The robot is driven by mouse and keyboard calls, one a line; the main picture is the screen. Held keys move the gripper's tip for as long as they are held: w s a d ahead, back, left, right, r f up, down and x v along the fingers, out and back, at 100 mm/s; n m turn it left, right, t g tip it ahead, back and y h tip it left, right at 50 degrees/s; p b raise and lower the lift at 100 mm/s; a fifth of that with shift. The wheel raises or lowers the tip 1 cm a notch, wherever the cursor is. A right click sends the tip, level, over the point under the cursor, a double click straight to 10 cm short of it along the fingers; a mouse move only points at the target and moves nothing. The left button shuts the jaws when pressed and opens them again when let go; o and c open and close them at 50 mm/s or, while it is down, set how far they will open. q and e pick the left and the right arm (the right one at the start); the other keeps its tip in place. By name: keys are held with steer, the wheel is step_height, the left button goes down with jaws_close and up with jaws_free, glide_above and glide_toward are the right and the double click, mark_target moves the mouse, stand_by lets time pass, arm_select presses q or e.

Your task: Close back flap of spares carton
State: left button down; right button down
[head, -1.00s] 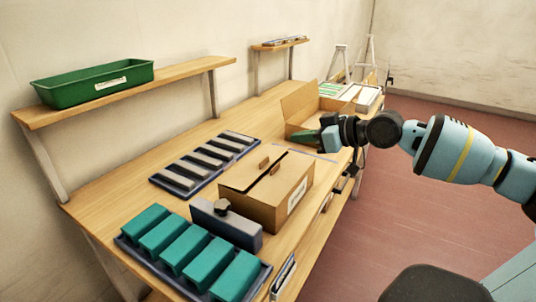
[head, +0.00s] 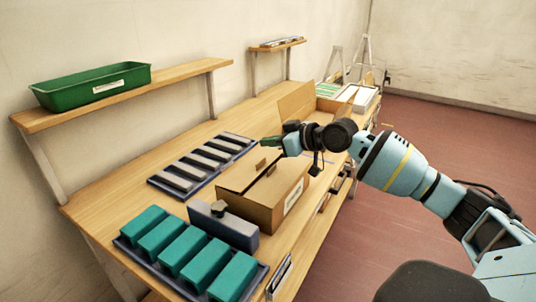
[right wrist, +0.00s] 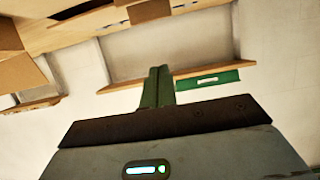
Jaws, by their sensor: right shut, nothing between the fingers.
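Two cardboard cartons stand on the bench, and I cannot tell by name which is the spares carton. The near carton (head: 262,214) has a white label on its front; its top flaps look folded down or nearly so, with small tabs sticking up. The far carton (head: 297,104) has a flap standing up at its back. My right gripper (head: 268,141) is shut and empty, above and behind the near carton's far end, apparently touching nothing. Its green fingers (right wrist: 158,88) are together in the right wrist view. My left gripper is not in view.
A dark tray of grey bars (head: 205,157) lies behind the near carton. A grey block with a knob (head: 224,226) and a tray of teal blocks (head: 190,250) stand left of it. A green bin (head: 92,88) sits on a wall shelf (head: 130,92).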

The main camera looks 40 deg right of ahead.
mark_target(261, 161)
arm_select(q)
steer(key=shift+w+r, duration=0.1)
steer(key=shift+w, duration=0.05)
arm_select(e)
steer(key=shift+w+a+f, duration=0.1)
steer(key=shift+w+f, duration=0.15)
steer(key=shift+f, duration=0.9)
steer(key=shift+w+a+f, duration=0.1)
steer(key=shift+w+f, duration=0.1)
steer(key=shift+f, duration=0.95)
steer(key=shift+f, duration=0.1)
